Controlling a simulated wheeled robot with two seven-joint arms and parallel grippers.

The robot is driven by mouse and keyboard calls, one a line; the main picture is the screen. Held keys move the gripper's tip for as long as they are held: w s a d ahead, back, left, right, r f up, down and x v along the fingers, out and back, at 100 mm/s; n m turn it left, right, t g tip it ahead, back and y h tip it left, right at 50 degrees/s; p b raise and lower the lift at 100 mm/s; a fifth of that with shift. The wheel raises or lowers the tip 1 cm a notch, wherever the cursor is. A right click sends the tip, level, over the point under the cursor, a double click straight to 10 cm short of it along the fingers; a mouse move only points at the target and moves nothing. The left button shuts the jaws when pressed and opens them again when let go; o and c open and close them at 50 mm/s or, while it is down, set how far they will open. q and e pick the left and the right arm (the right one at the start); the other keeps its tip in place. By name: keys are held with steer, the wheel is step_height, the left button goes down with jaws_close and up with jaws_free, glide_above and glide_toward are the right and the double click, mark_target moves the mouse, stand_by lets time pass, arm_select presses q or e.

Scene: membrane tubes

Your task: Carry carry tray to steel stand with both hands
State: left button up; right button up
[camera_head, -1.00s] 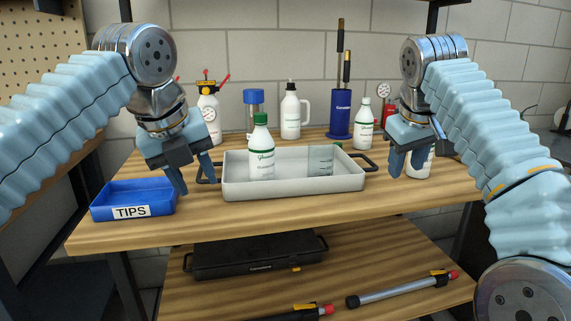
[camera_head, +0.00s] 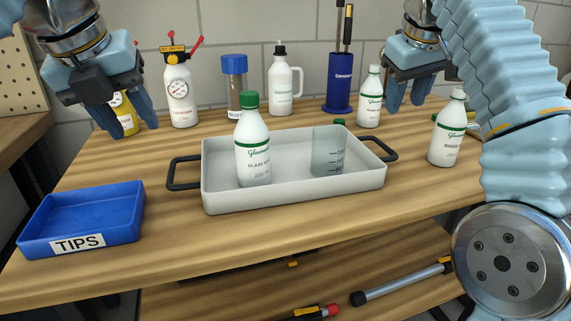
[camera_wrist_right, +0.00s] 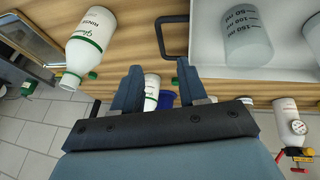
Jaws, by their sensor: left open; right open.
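The carry tray (camera_head: 300,192) is a pale grey open box on the wooden bench. It has a black loop handle at its left end (camera_head: 183,173) and another at its right end (camera_head: 385,149). A green-capped bottle (camera_head: 253,150) and a clear beaker (camera_head: 327,152) stand in it. My left gripper (camera_head: 127,122) is open and empty, above and left of the left handle. My right gripper (camera_head: 407,105) is open and empty, above and behind the right handle. The right wrist view shows the tray (camera_wrist_right: 210,75) beyond the right fingers. I cannot make out the steel stand.
A blue TIPS bin (camera_head: 82,222) sits at the bench's front left. Bottles, a brown-filled jar (camera_head: 235,85) and a blue holder (camera_head: 340,85) line the back. A white bottle (camera_head: 447,130) stands right of the tray. A lower shelf (camera_head: 380,270) holds tools.

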mark_target(170, 176)
arm_select(q)
steer(key=x, duration=1.3)
steer(key=shift+f, duration=0.35)
arm_select(e)
steer(key=x, duration=1.3)
steer(key=shift+w+d+f, duration=0.1)
steer(key=shift+w+f, duration=0.15)
steer(key=shift+f, duration=0.1)
arm_select(q)
jaws_close()
arm_select(e)
jaws_close()
steer(key=shift+r, duration=0.1)
